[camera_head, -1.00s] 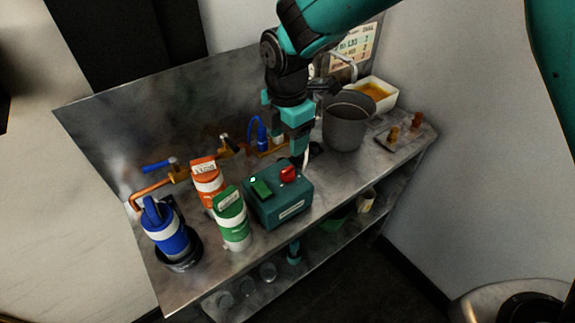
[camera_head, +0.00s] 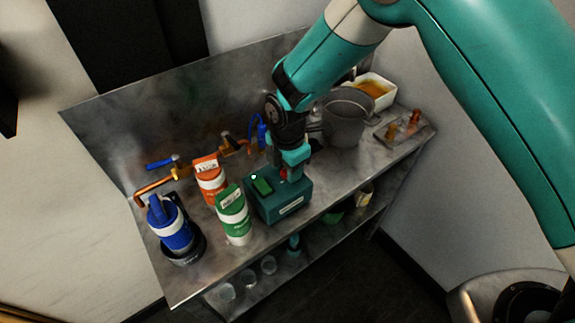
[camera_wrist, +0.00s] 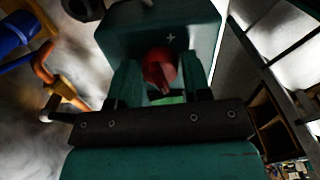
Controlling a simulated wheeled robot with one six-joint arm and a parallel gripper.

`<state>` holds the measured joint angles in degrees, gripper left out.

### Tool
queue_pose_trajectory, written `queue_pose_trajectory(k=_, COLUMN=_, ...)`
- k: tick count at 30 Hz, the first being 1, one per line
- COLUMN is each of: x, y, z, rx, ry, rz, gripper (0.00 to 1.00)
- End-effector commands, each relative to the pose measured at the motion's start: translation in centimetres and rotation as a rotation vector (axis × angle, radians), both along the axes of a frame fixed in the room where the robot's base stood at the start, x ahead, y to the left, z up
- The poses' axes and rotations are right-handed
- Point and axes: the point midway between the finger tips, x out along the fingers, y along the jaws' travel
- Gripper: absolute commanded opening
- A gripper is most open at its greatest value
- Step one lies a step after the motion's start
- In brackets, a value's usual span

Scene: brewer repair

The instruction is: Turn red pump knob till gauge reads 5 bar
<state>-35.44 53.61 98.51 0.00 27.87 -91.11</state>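The red knob (camera_wrist: 160,66) sits on the dark teal box (camera_wrist: 165,25), beside a white plus mark. In the head view only a sliver of the knob (camera_head: 284,174) shows on the box (camera_head: 283,207), mostly hidden by my gripper. My gripper (camera_wrist: 162,82) is open, with one finger on each side of the knob and gaps between. In the head view my gripper (camera_head: 290,172) is right over the knob's side of the box. A green piece (camera_head: 262,186) lies on the box's top left. I cannot make out a gauge reading.
Orange (camera_head: 209,180) and green (camera_head: 233,214) canisters stand left of the box, the green one close by. A blue-and-white container (camera_head: 171,230) is farther left. Copper pipework (camera_head: 155,187) runs behind. A grey pot (camera_head: 347,118) stands behind right. The bench front right of the box is clear.

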Motion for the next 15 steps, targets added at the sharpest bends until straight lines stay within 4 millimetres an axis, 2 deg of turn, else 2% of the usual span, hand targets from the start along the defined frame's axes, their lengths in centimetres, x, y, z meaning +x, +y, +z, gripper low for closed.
queue_pose_trajectory(k=1, x=0.00, y=0.00, z=0.02, rx=0.000, ry=0.000, rz=0.000, gripper=0.33)
queue_pose_trajectory(k=3, x=0.00, y=0.00, z=0.02, rx=0.000, ry=0.000, rz=0.000, gripper=0.17)
queue_pose_trajectory(k=4, x=0.00, y=0.00, z=0.03, rx=0.000, ry=0.000, rz=0.000, gripper=0.13)
queue_pose_trajectory(k=15, x=0.03, y=0.02, z=-0.01, rx=0.001, ry=-0.001, rz=-0.054, gripper=0.13)
